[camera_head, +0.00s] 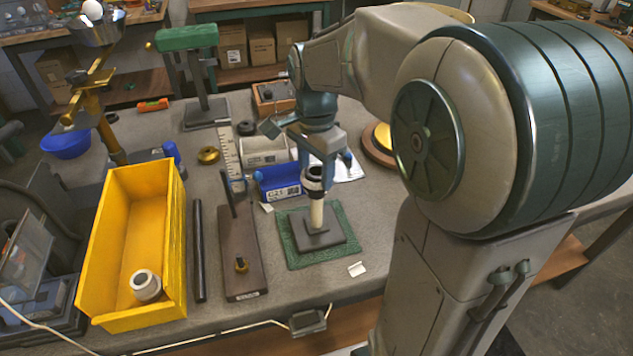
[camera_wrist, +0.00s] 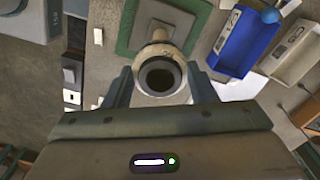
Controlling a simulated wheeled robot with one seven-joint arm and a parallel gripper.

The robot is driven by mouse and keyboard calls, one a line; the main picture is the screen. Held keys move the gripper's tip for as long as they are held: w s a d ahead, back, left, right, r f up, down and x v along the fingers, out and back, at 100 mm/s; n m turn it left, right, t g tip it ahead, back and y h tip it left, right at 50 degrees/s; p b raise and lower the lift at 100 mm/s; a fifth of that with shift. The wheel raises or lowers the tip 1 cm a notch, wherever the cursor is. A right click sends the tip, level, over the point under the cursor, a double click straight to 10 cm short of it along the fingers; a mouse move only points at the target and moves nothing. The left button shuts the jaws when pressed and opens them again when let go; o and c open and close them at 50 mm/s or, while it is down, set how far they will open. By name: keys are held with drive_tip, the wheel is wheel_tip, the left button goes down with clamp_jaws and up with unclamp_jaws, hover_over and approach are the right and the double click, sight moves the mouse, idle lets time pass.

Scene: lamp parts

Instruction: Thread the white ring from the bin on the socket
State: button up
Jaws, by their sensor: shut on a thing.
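A white ring (camera_head: 146,286) with a grey opening lies in the near end of the yellow bin (camera_head: 178,265). The socket (camera_head: 317,214) is a cream upright post on a dark square base, on a green mat (camera_head: 293,252); its flared stem (camera_wrist: 160,48) also shows in the wrist view. My gripper (camera_head: 316,172) points down over the post, shut on a pale ring-shaped part with a dark opening (camera_wrist: 159,94). This part is at the post's top; I cannot tell whether it is around the post or is the top of it.
A brown block (camera_head: 238,265) with upright pegs and a black rod (camera_head: 198,250) lie between bin and mat. A small white piece (camera_head: 357,268) lies at the front.

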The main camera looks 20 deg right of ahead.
drive_tip(key=shift+f, duration=0.2)
idle(0.5)
drive_tip(key=o, duration=0.4)
drive_tip(key=shift+c, duration=0.2)
drive_tip(key=c, duration=0.5)
drive_tip(key=shift+s+f, duration=0.15)
drive_tip(key=shift+f, duration=0.05)
drive_tip(key=shift+c, duration=0.4)
drive_tip(key=m, duration=0.5)
drive_tip(key=shift+f+m+p, duration=0.1)
drive_tip(key=shift+m+p, duration=0.2)
drive_tip(key=shift+m, duration=0.7)
